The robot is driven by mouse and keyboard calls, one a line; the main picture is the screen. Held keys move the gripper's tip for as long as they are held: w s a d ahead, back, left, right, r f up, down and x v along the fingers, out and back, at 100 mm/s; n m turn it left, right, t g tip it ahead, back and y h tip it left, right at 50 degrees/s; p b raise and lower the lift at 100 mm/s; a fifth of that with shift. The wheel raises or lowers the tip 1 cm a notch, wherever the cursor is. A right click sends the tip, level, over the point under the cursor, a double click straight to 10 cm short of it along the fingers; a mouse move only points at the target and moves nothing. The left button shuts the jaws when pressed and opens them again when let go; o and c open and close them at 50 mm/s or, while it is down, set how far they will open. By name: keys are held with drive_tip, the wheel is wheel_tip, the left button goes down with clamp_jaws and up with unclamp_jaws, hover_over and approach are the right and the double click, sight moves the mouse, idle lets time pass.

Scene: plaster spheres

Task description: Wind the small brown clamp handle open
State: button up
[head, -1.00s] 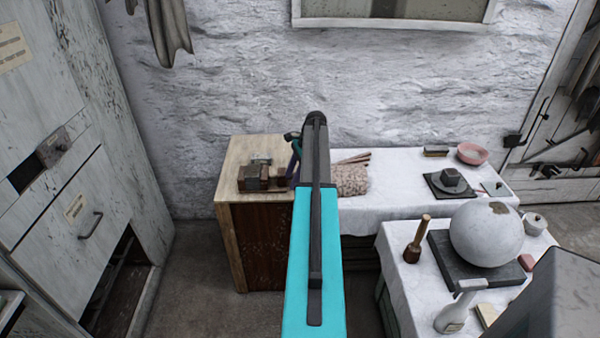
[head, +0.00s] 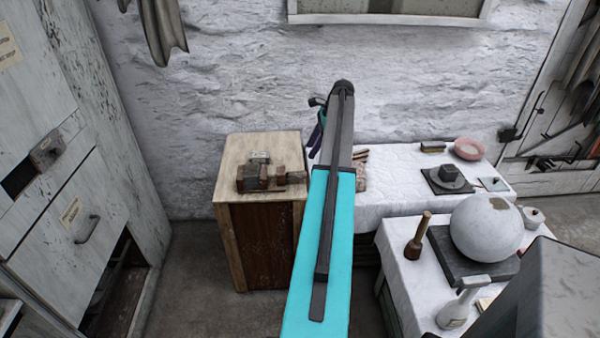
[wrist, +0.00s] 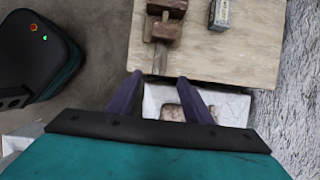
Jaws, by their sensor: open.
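A dark brown clamp or vice (head: 262,178) lies on the wooden cabinet top. It shows several blocks in a row, the smaller ones toward its right end. In the wrist view its brown blocks (wrist: 165,28) appear at the top, beyond my fingertips.
The wooden cabinet (head: 232,150) also holds a small grey box (head: 260,157). A white cloth-covered table (head: 395,185) adjoins on the right. A plaster sphere (head: 485,230), a mallet (head: 418,238) and a spray bottle (head: 462,303) stand on a nearer table. Floor left of the cabinet is clear.

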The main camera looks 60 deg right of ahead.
sight(299, 173)
drive_tip(key=p+x, duration=0.3)
drive_tip(key=x, duration=1)
drive_tip(key=shift+w+f, duration=0.1)
drive_tip(key=shift+f, duration=0.25)
drive_tip(key=c, duration=0.9)
drive_tip(key=shift+a, duration=0.25)
drive_tip(key=shift+c, duration=0.8)
drive_tip(key=shift+d, duration=0.15)
drive_tip(key=shift+f+h+b, duration=0.15)
drive_tip(key=shift+h+b, duration=0.15)
drive_tip(key=shift+b, duration=0.3)
